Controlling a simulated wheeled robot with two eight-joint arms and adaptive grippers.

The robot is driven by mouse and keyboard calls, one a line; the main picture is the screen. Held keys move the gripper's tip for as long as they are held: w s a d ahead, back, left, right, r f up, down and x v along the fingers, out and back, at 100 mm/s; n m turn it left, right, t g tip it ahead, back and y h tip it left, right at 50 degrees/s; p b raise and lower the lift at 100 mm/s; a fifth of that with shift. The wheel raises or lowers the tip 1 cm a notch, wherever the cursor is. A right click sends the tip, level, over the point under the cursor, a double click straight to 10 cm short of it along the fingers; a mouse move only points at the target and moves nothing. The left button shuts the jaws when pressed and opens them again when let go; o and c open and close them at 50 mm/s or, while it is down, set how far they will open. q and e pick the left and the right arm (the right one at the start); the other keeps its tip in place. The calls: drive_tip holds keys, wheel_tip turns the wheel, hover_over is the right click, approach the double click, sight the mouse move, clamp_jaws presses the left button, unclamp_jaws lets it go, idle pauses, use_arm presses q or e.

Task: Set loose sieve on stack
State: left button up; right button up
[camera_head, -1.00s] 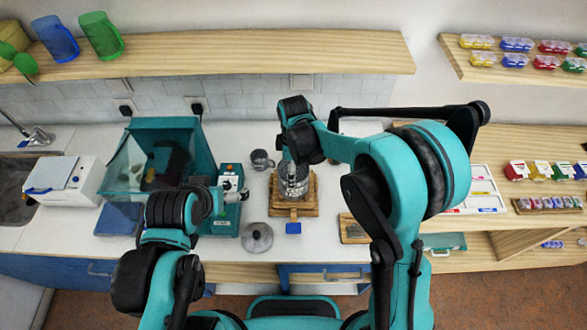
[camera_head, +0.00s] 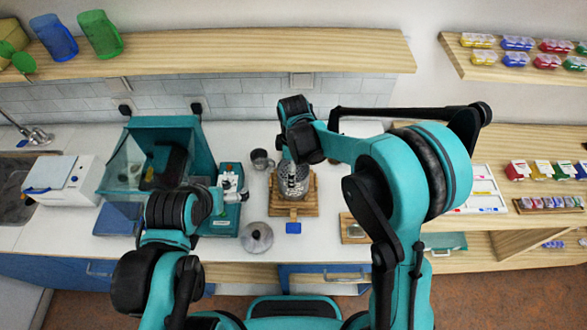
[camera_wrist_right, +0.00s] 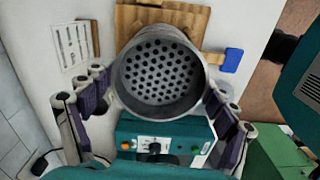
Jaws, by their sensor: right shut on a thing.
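A grey metal sieve (camera_wrist_right: 160,72) with a perforated bottom is between the fingers of my right gripper (camera_wrist_right: 158,100), which is shut on it. In the head view the sieve (camera_head: 292,180) is over the wooden board (camera_head: 292,209), below my right gripper. Whatever lies directly under the sieve is hidden, so I cannot tell its contact with a stack. The board also shows behind the sieve in the wrist view (camera_wrist_right: 130,28). My left gripper (camera_head: 232,187) is by the teal machine (camera_head: 222,217); its opening is unclear.
A grey lid with a knob (camera_head: 257,238) lies in front of the machine. A grey cup (camera_head: 262,160) stands behind it. A clear-fronted teal cabinet (camera_head: 125,160) stands left. Some white counter around the lid is free.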

drive_tip(key=o, duration=1)
drive_tip(key=shift+r, duration=0.15)
wheel_tip(320, 180, up, 12)
drive_tip(key=shift+f, duration=0.2)
